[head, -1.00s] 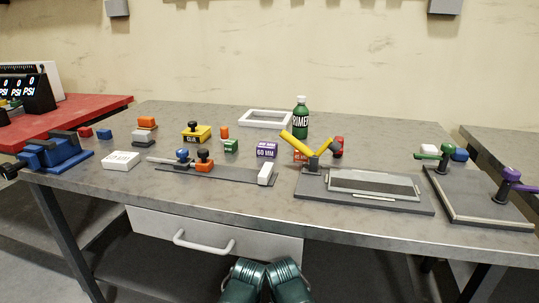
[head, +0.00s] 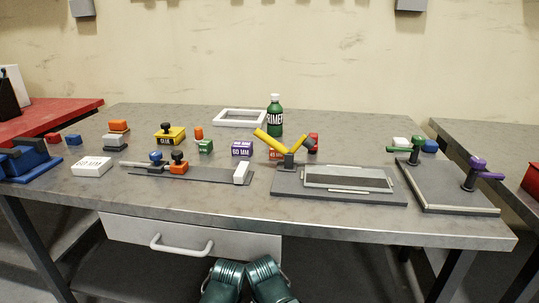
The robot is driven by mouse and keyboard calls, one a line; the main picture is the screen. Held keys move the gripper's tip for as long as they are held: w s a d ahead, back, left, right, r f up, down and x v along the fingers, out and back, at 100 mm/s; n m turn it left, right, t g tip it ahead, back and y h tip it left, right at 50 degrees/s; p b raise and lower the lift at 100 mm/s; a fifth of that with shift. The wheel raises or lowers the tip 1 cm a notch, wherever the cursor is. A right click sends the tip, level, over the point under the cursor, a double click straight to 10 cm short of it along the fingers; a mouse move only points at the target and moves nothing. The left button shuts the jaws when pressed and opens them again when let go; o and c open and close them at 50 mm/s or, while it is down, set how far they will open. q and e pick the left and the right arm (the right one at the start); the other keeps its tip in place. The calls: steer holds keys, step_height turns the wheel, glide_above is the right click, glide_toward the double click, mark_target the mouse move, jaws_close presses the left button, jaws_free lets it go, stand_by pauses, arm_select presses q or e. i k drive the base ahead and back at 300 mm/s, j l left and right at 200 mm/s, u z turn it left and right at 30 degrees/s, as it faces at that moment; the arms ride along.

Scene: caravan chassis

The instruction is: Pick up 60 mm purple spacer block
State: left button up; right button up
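The purple spacer block (head: 242,149), marked 60 MM in white, sits on the grey workbench (head: 230,215) in the head view, near the middle of the top. It stands behind the dark flat rail and left of the yellow-handled clamp. A green block (head: 205,146) is to its left, with a gap between. Its front and top faces show and nothing covers it. Neither of my grippers shows; only teal-green parts, apparently of my own arms, are at the bottom edge, well below and in front of the bench.
A yellow-handled clamp (head: 286,155) stands close right of the block, with an orange-red block (head: 276,154) partly behind it. A green primer bottle (head: 275,118) and white frame (head: 240,118) stand behind. A dark rail (head: 205,177) with a white end stop lies in front.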

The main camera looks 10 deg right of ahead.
mark_target(240, 148)
steer(key=j+z, duration=0.1)
steer(key=z, duration=0.75)
steer(key=j+z, duration=0.35)
steer(key=k+j+z, duration=0.1)
steer(key=j+z, duration=0.25)
steer(key=k+j+z, duration=0.1)
steer(key=j+z, duration=0.25)
steer(key=k+j+z, duration=0.1)
steer(key=k+j, duration=0.2)
steer(key=j, duration=0.15)
steer(key=k+j+z, duration=0.1)
steer(key=k+j, duration=0.2)
steer(key=j, duration=0.15)
